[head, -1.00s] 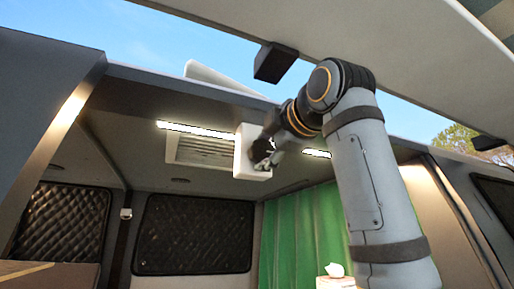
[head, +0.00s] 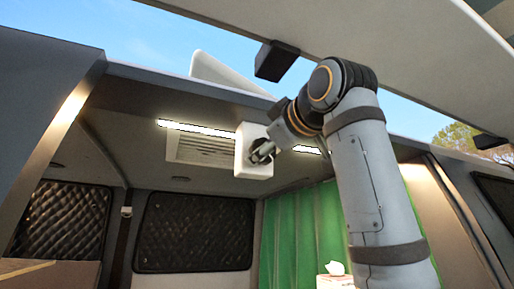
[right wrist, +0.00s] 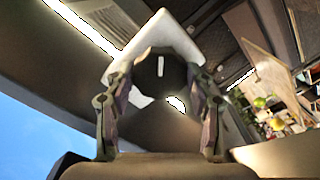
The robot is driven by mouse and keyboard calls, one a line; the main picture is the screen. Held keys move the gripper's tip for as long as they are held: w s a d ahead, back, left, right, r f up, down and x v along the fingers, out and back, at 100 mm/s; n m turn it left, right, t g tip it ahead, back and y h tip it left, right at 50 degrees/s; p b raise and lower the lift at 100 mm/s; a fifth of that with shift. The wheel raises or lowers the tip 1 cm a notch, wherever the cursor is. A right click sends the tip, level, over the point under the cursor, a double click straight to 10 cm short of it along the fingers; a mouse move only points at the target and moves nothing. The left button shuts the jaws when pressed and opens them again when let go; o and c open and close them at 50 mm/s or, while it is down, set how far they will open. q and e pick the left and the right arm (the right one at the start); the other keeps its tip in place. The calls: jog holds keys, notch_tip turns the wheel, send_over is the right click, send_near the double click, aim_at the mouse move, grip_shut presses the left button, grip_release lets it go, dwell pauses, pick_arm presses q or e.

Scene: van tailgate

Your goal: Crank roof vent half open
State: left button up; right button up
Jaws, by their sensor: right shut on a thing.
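The roof vent's white lid (head: 222,74) stands tilted up above the roof edge. Its slatted grille (head: 200,150) is in the ceiling below. A white housing (head: 241,160) hangs beside the grille; it also shows in the right wrist view (right wrist: 165,35). A dark round crank knob (right wrist: 160,85) with a white mark sits on this housing. My right gripper (head: 262,152) is at the housing, shut on the knob with a finger on either side, as the right wrist view shows (right wrist: 163,102). The knob is mostly hidden in the head view. My left gripper is not in view.
The raised tailgate (head: 380,50) with dark blocks hangs above my right arm. A lit strip (head: 198,129) runs along the ceiling by the grille. A green curtain (head: 300,228) and quilted window panels (head: 195,233) are further inside.

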jog(key=shift+s+r, duration=0.15)
jog(key=shift+r, duration=0.15)
jog(key=o, duration=1.2)
jog(key=shift+a+f, duration=0.15)
jog(key=shift+a, duration=0.05)
jog(key=shift+c, duration=0.2)
jog(key=shift+d, duration=0.15)
jog(key=v, duration=1.1)
jog(key=shift+s, duration=0.4)
